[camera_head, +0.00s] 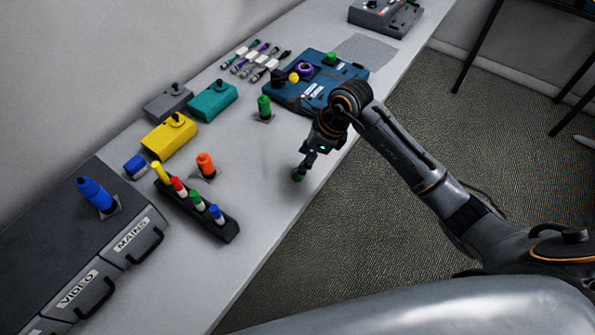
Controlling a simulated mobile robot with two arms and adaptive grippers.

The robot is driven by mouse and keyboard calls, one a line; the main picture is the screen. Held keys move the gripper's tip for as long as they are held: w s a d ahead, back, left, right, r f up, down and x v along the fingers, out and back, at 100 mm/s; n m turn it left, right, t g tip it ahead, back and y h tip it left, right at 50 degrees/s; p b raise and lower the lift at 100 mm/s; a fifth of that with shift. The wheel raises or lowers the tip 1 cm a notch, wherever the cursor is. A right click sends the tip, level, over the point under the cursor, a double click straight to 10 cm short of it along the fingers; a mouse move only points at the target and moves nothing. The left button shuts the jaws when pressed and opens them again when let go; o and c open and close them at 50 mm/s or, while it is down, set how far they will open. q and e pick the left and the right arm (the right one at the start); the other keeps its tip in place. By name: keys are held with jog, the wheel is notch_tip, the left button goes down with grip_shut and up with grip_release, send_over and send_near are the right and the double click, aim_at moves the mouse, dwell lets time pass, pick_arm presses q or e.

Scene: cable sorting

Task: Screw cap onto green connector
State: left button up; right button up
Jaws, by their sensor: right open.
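A green connector (264,106) stands upright on a small grey base on the table, left of my right gripper. My right gripper (303,168) points down near the table's right edge, and it is open. A small dark green piece (297,178), perhaps the cap, is at its fingertips; whether it touches the fingers cannot be told. Another green piece (331,58) sits on the blue panel (345,77) behind the gripper. My left gripper is not in view.
A black rack (228,230) holds several coloured markers, with an orange connector (206,165) behind it. Yellow (168,139), teal (212,100) and grey (167,104) boxes line the left. Table (255,160) between rack and gripper is clear.

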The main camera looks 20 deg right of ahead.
jog(key=x, duration=0.1)
jog(key=p+x, duration=0.1)
jog(key=x, duration=0.1)
jog(key=shift+s+a+f, duration=0.15)
jog(key=shift+s+f, duration=0.15)
jog(key=shift+f, duration=0.05)
jog(key=shift+w+a+f, duration=0.1)
jog(key=shift+f, duration=0.4)
jog(key=c, duration=0.8)
